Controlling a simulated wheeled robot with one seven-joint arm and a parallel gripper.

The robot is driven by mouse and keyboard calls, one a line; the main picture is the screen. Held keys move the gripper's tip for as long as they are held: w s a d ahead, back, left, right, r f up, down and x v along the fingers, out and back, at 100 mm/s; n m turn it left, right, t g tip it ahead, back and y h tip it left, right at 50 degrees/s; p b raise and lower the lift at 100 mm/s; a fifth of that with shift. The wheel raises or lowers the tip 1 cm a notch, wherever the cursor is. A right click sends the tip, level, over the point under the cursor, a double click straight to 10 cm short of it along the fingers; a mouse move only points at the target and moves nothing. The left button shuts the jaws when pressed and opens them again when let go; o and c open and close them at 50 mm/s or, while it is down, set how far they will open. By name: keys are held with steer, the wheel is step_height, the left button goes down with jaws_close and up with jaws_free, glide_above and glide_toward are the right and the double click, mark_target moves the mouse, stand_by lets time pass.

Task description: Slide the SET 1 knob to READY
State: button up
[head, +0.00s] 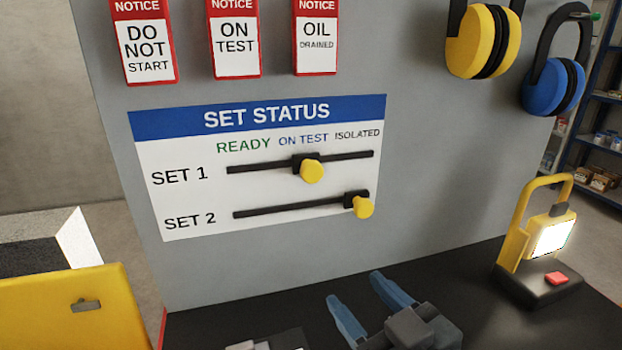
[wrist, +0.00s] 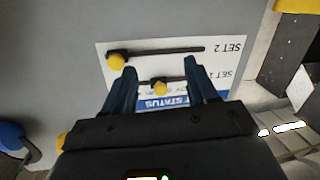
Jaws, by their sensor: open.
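The SET STATUS board (head: 190,218) is on the grey panel, with READY at left, ON TEST in the middle and ISOLATED at right. The yellow SET 1 knob (head: 312,171) is on the upper track, below ON TEST. The yellow SET 2 knob (head: 363,207) is at the right end of the lower track. My gripper (head: 354,287) is open and empty, below the board and apart from both knobs. In the wrist view the board appears upside down. There the SET 1 knob (wrist: 160,88) shows between my blue fingers, and the SET 2 knob (wrist: 117,62) shows beside one fingertip.
Three notice tags, one an ON TEST tag (head: 235,45), hang above the board. Yellow earmuffs (head: 480,42) and blue earmuffs (head: 553,85) hang at upper right. A lit work lamp (head: 540,240) stands on the black bench (head: 470,285) at right. The space before the board is clear.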

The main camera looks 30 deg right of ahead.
mark_target(313, 172)
steer(key=w+r+m+h, duration=0.35)
steer(key=w+r, duration=0.35)
steer(key=r, duration=0.4)
steer(key=shift+t+y, duration=0.3)
steer(key=shift+y, duration=0.05)
steer(key=shift+w+d+r+p, duration=0.15)
steer(key=shift+w+p, duration=0.15)
steer(key=shift+w, duration=1.75)
steer(key=shift+w+d+r+p, duration=0.15)
steer(key=shift+w+p, duration=0.1)
steer(key=shift+w, duration=1.75)
jaws_close()
